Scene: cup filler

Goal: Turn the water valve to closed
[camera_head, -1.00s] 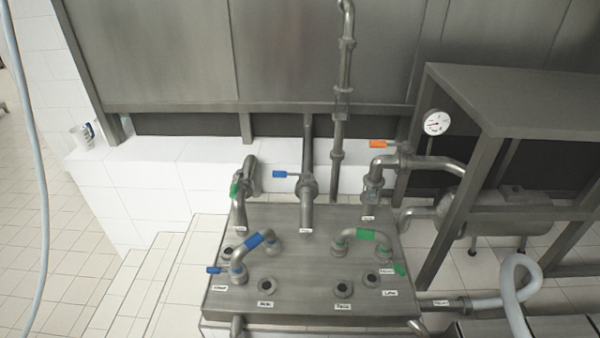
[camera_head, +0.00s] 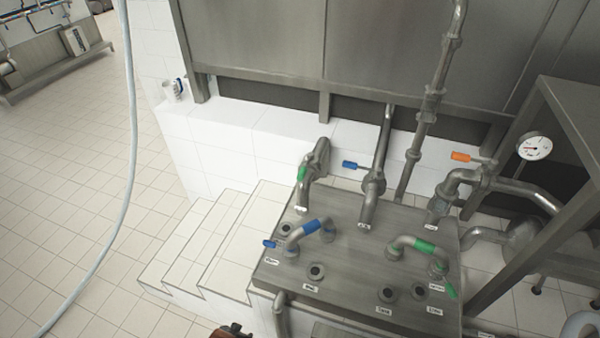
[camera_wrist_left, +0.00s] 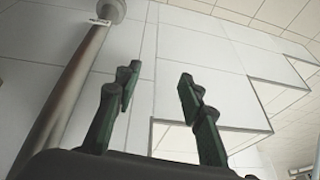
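The steel valve panel (camera_head: 345,240) stands right of centre in the head view. A small blue handle (camera_head: 270,244) sits at its left edge, above a small label (camera_head: 272,261) too blurred to read surely. Another blue handle (camera_head: 350,165) sticks out left from an upright pipe behind the panel. I cannot tell for sure which is the water valve. My left gripper (camera_head: 232,331) shows only as a dark piece at the bottom edge, below the panel. In the left wrist view its two fingers (camera_wrist_left: 160,95) are apart with nothing between them. My right gripper is not in view.
White tiled steps (camera_head: 215,245) lie left of the panel. A blue-sleeved pipe (camera_head: 310,227) and green-sleeved pipe (camera_head: 420,246) arch over its top. An orange handle (camera_head: 460,157) and gauge (camera_head: 534,147) are at right. A pale hose (camera_head: 130,130) hangs left. A pipe (camera_wrist_left: 65,95) passes left of my fingers.

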